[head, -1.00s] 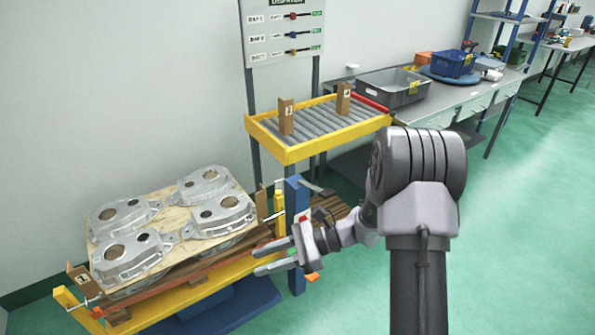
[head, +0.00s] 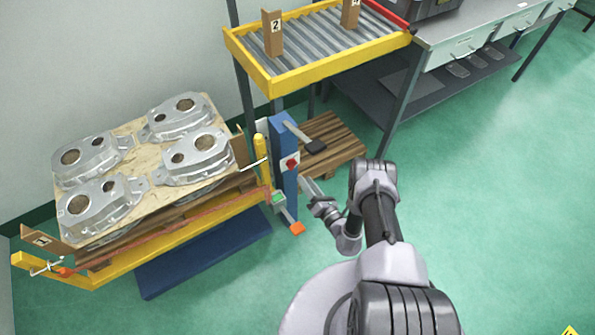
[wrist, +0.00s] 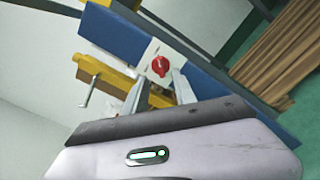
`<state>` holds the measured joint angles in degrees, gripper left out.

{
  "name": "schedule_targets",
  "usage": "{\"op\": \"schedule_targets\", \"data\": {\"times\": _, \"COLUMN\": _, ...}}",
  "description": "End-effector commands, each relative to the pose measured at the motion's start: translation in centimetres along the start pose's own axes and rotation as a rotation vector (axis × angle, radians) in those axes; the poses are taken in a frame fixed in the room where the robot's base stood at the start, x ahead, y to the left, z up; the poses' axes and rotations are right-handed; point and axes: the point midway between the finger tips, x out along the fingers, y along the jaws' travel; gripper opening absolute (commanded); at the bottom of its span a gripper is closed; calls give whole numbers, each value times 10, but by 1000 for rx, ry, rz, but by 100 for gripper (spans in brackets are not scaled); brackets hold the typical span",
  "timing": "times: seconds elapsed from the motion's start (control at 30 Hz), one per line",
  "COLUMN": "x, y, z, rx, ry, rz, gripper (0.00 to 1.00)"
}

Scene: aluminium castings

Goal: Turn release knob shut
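The red release knob (head: 292,163) sits on a white plate on the side of the blue post (head: 283,190), beside the yellow pallet stand. In the wrist view the knob (wrist: 160,66) shows clearly on its plate, just beyond my fingertips and roughly in line with the gap between them. My gripper (wrist: 157,82) is open, its two fingers apart with nothing between them. In the head view my gripper (head: 308,187) is below and right of the knob, close to the post. I cannot tell the knob's exact turn angle.
A pallet (head: 148,205) with several aluminium castings (head: 190,155) rests on the yellow stand (head: 185,240) at left. A roller conveyor (head: 330,45) stands behind the post. A black-ended lever (head: 315,146) juts from the post top. Green floor is clear at right.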

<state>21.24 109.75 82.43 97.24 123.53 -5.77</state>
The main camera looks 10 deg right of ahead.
Motion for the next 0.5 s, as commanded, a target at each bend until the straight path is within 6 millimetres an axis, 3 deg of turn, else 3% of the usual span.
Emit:
{"op": "schedule_targets", "data": {"times": 0.1, "x": 31, "y": -2, "z": -4, "rx": -2, "ry": 1, "rz": 5, "gripper": 33}}
{"op": "schedule_targets", "data": {"times": 0.2, "x": 49, "y": -1, "z": -3, "rx": -1, "ry": 1, "rz": 4, "gripper": 33}}
{"op": "schedule_targets", "data": {"times": 0.5, "x": 68, "y": 1, "z": 0, "rx": 1, "ry": 1, "rz": 1, "gripper": 33}}
